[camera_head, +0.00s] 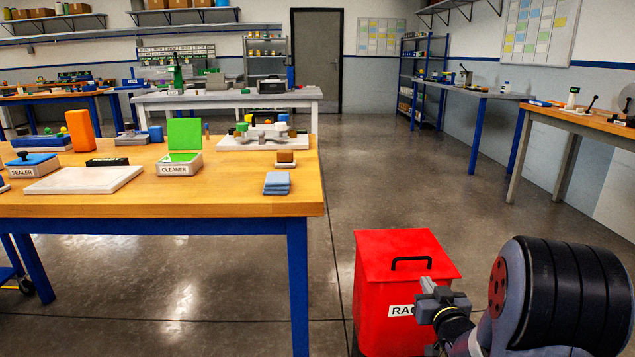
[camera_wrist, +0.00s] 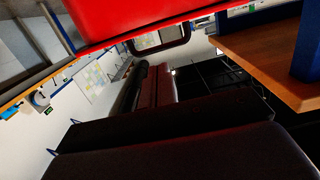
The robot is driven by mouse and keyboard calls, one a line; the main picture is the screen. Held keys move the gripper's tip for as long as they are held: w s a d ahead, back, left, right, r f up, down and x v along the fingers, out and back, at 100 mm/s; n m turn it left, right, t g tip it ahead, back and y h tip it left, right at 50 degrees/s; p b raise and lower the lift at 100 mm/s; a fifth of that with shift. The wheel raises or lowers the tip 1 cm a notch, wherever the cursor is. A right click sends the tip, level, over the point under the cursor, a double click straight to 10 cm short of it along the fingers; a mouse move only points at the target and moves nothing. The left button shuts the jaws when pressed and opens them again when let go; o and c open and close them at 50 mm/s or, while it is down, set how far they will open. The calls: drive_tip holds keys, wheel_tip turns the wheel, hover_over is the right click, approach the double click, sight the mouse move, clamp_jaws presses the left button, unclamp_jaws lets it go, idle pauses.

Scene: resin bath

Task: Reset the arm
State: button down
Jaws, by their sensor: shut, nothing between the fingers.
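My gripper (camera_head: 428,287) shows in the head view at the lower right, in front of the red rag bin (camera_head: 382,320). Its fingers are shut with nothing between them. The bin's lid is down and has a black handle on top; its label is partly hidden by my gripper. In the wrist view, dark gripper parts (camera_wrist: 160,120) fill the lower middle, and a large red surface (camera_wrist: 150,12) lies across the top. I cannot tell whether my gripper touches the bin.
A wooden table (camera_head: 230,200) on the left holds a sealer box (camera_head: 34,170), a cleaner box (camera_head: 180,168), a white slab (camera_head: 84,180) and folded blue cloths (camera_head: 277,186). More benches stand behind and at right. The floor (camera_head: 400,180) between them is clear.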

wheel_tip(320, 180, up, 4)
hover_over(415, 276)
drive_tip(key=s, duration=0.2)
drive_tip(key=shift+w+r+b, duration=0.2)
drive_tip(key=shift+w+b, duration=0.5)
drive_tip(key=shift+w, duration=0.25)
drive_tip(key=shift+f, duration=0.65)
drive_tip(key=shift+f+b, duration=0.35)
drive_tip(key=shift+f, duration=0.1)
drive_tip(key=shift+r, duration=0.1)
